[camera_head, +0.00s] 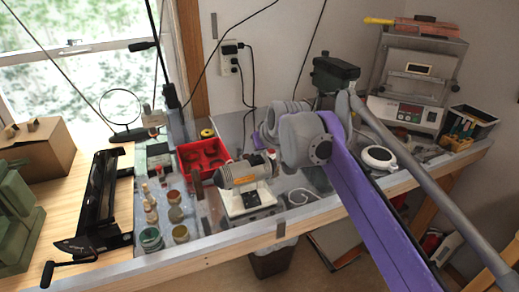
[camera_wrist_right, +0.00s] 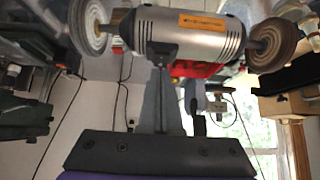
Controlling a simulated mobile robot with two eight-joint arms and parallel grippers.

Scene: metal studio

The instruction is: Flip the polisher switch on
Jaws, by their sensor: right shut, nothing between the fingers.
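The polisher (camera_head: 243,172), a silver-grey motor with an orange label on a white base, stands on the bench left of centre in the head view. The dark front of its base (camera_head: 259,197) shows, but I cannot make out the switch or its position. In the right wrist view the polisher (camera_wrist_right: 190,32) appears upside down at the top, with a round wheel on each side. My right gripper (camera_wrist_right: 164,50) is shut and empty, its fingers overlapping the motor's edge; contact cannot be told. In the head view the right arm's wrist largely hides the fingers. My left gripper is not in view.
A red tray (camera_head: 203,157) lies behind the polisher. Glass jars (camera_head: 151,238) stand to its left. A grey-green machine (camera_head: 335,72), a white round device (camera_head: 378,158) and a box-shaped machine (camera_head: 410,105) crowd the right. Little bench is free near the front edge.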

